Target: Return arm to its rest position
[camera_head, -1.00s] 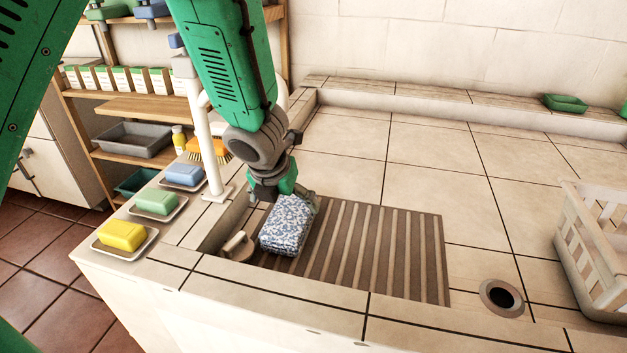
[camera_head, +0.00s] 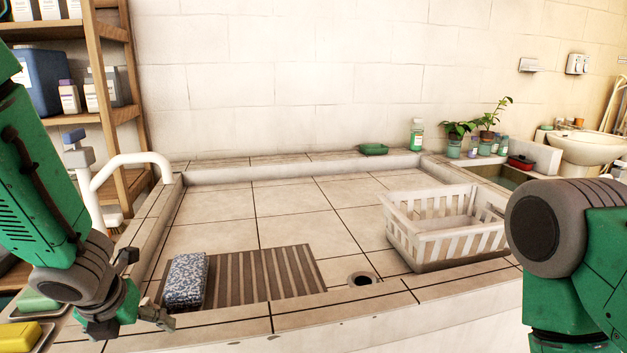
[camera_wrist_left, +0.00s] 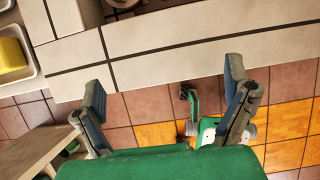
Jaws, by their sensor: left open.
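My left gripper (camera_head: 140,300) is at the lower left in the head view, near the front edge of the tiled basin. In the left wrist view its two fingers (camera_wrist_left: 165,95) are spread wide with nothing between them. The blue-and-white patterned folded cloth (camera_head: 186,279) lies on the left end of the brown slatted mat (camera_head: 265,276), to the right of the gripper and apart from it. My right arm shows at the right edge of the head view, but its gripper is out of view.
A white slatted basket (camera_head: 450,258) stands on the right of the basin beside a drain hole (camera_head: 363,279). A white tap (camera_head: 130,163) rises at the left. Yellow soap (camera_head: 18,337) sits at the lower left. The basin's tiled middle is clear. Floor shows below the left fingers.

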